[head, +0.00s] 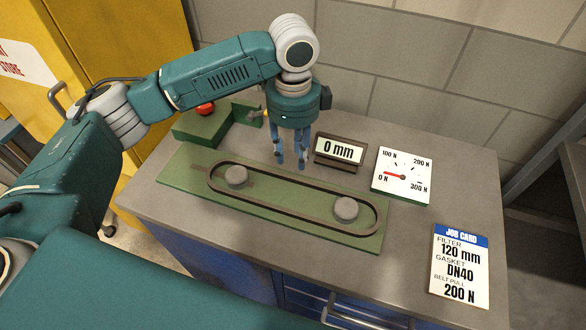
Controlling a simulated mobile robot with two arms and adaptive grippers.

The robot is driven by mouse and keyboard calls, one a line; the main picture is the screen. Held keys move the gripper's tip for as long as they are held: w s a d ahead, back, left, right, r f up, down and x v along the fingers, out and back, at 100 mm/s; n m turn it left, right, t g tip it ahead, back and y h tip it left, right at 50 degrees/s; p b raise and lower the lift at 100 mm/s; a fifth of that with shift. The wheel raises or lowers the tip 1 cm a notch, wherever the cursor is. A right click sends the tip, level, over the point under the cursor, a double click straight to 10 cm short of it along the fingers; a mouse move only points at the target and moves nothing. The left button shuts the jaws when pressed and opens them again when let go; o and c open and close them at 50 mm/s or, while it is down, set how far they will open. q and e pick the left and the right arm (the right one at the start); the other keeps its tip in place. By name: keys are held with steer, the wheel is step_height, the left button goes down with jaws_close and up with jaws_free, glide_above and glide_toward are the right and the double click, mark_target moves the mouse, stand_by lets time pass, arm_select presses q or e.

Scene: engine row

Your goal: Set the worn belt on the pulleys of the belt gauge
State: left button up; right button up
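The worn belt (290,214) is a dark, long loop. It lies around both grey pulleys of the belt gauge, the left pulley (236,176) and the right pulley (346,208), with visible slack beyond each. The belt gauge has a green base plate (184,172) on the bench. My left gripper (291,162) points down over the far side of the plate, near the belt's far run. Its blue fingers are apart with nothing seen between them. Whether the fingertips touch the plate or belt is unclear. My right gripper is not in view.
Behind the plate stand a display reading 0 mm (339,151) and a dial (403,176) with its needle at 0 N. A green block with a red button (205,108) sits back left. A job card (460,265) reads belt pull 200 N.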

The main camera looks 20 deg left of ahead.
arm_select(q)
step_height(320, 180, up, 4)
steer(key=shift+f, duration=0.25)
stand_by(0.4)
